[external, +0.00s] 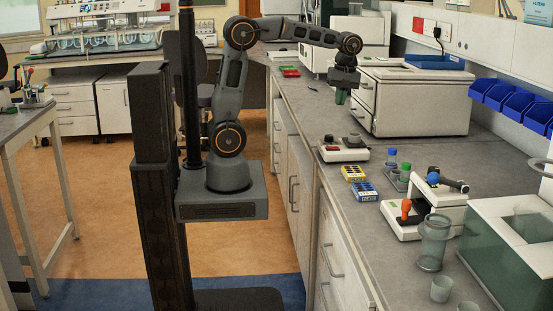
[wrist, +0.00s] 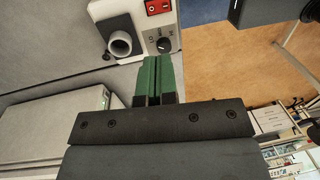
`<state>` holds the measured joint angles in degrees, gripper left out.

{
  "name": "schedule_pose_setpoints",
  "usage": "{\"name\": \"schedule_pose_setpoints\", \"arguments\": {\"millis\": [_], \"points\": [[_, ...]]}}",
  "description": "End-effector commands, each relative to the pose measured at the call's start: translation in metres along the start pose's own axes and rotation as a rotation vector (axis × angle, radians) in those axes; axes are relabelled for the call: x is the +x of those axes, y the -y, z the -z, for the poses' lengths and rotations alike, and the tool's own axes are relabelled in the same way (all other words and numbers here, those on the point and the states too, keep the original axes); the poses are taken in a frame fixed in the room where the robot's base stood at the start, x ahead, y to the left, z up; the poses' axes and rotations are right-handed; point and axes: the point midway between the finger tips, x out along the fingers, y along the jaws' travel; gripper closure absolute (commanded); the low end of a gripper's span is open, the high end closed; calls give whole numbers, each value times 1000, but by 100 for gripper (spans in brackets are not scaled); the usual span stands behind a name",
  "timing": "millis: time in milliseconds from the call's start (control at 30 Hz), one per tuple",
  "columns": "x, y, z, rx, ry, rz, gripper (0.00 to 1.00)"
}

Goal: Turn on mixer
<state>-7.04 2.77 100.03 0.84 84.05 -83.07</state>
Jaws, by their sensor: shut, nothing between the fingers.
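The mixer (external: 343,154) is a small white box on the grey bench, with a dark round cup on top and a red part on its front. In the wrist view the mixer (wrist: 178,22) shows at the top, with a grey cup, a red rocker switch (wrist: 158,7) and a black dial (wrist: 164,45). My gripper (external: 341,98) is above the mixer and apart from it in the external view. In the wrist view its green fingers (wrist: 153,62) are shut and empty, their tips appearing just below the dial.
A large white box-shaped device (external: 421,105) stands right behind the mixer. Yellow (external: 353,173) and blue (external: 365,190) tube racks sit in front. A white device with an orange knob (external: 406,208) and a glass jar (external: 434,243) stand closer. Blue bins (external: 510,102) hang on the wall.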

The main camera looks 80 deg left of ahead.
Motion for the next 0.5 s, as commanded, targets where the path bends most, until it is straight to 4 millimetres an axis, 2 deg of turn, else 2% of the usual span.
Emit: {"name": "schedule_pose_setpoints", "arguments": {"millis": [167,500], "points": [[4,12,0,0,0,-1,100],[6,12,0,0,0,2,100]]}}
